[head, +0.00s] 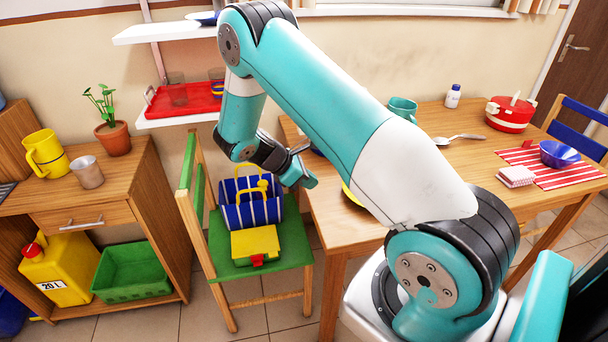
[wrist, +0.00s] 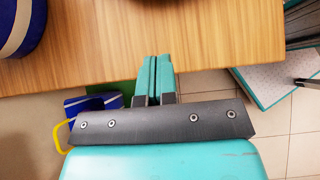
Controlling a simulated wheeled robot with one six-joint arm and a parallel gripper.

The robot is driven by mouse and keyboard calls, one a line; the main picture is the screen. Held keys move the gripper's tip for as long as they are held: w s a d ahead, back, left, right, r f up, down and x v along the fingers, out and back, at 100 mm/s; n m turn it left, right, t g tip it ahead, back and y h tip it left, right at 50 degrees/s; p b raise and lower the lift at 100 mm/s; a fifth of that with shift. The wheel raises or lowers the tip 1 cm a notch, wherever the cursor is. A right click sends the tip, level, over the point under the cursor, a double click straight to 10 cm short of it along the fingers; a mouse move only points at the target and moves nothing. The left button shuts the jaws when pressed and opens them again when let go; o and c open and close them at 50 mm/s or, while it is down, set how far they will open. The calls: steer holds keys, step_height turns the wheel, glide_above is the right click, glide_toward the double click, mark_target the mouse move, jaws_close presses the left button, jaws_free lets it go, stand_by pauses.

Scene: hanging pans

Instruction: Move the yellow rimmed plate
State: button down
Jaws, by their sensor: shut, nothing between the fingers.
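A yellow curved edge (head: 350,193), which looks like the rim of the yellow rimmed plate, shows on the wooden table in the head view. My arm hides most of it, and I cannot make out the plate in the wrist view. My gripper (wrist: 155,60) is shut and empty, its teal fingers together over the table's near edge. In the head view the gripper is by the table's left end, left of the yellow edge, and partly hidden by my wrist.
The wooden table (head: 465,160) holds a teal mug (head: 403,108), spoon (head: 459,139), red pot (head: 509,114) and blue bowl (head: 559,154). A green chair (head: 285,258) with a striped blue bag (head: 250,212) stands left. A blue white-banded object (wrist: 18,30) shows in the wrist view.

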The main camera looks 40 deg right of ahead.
steer(key=x, duration=0.5)
steer(key=shift+s+d+p, duration=0.15)
steer(key=shift+d+p, duration=0.1)
steer(key=shift+p, duration=0.1)
steer(key=shift+s+d+r, duration=0.1)
steer(key=shift+s+d, duration=0.5)
steer(key=shift+d, duration=0.35)
steer(key=shift+s+d+p, duration=0.25)
steer(key=shift+d+p, duration=0.1)
steer(key=shift+d, duration=0.15)
